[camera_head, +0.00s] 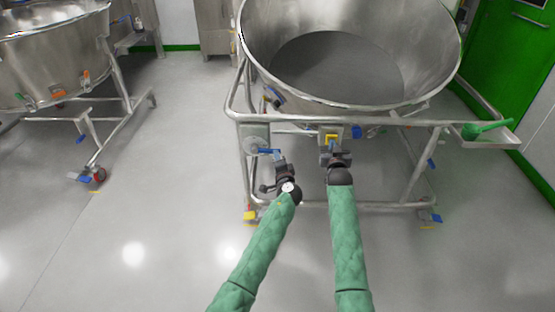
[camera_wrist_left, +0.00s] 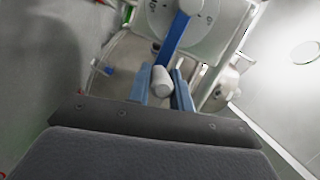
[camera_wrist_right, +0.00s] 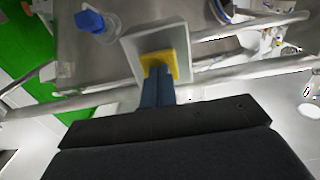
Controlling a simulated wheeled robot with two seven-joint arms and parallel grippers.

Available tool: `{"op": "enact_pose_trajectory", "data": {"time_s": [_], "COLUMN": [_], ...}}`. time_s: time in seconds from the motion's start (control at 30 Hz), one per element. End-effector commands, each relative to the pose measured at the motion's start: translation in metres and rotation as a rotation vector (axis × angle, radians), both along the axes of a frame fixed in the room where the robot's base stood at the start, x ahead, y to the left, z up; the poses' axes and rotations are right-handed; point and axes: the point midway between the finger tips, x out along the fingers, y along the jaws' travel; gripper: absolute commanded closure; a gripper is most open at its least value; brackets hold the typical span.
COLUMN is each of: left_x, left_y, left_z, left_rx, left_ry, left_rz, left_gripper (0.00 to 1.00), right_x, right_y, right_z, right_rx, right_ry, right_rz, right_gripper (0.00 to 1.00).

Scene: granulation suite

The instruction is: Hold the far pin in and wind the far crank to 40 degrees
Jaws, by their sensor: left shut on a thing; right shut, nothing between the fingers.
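The crank has a blue arm (camera_head: 267,151) on a pale round plate (camera_head: 256,140) at the left of the near bowl's stand. In the left wrist view the blue arm (camera_wrist_left: 177,36) ends in a light grey knob (camera_wrist_left: 162,80). My left gripper (camera_head: 279,163) is shut on this knob, with a finger on either side. The yellow pin (camera_head: 331,138) sits in a grey housing (camera_wrist_right: 135,50) on the frame. My right gripper (camera_head: 334,156) is shut and empty, its fingertips at the yellow pin (camera_wrist_right: 181,62) and seemingly touching it. How deep the pin sits cannot be told.
A large steel bowl (camera_head: 425,60) stands above the tubular frame (camera_head: 415,122). A blue knob (camera_wrist_right: 90,21) is left of the housing in the right wrist view. A second bowl (camera_head: 50,50) on a wheeled stand is at the left. Clear floor (camera_head: 170,150) lies between.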

Motion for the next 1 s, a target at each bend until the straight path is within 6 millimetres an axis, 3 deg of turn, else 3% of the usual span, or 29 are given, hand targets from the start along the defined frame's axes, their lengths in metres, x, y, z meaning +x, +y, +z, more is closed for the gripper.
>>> {"op": "enact_pose_trajectory", "data": {"time_s": [1.0], "left_x": [-0.001], "left_y": [0.002], "left_z": [-0.016], "left_rx": [-0.001], "left_ry": [0.002], "left_rz": [0.001], "left_gripper": [1.00], "right_x": [0.000], "right_y": [0.000], "right_z": [-0.002], "right_rx": [0.000], "right_ry": [0.003], "right_rz": [0.000], "right_gripper": [1.00]}}
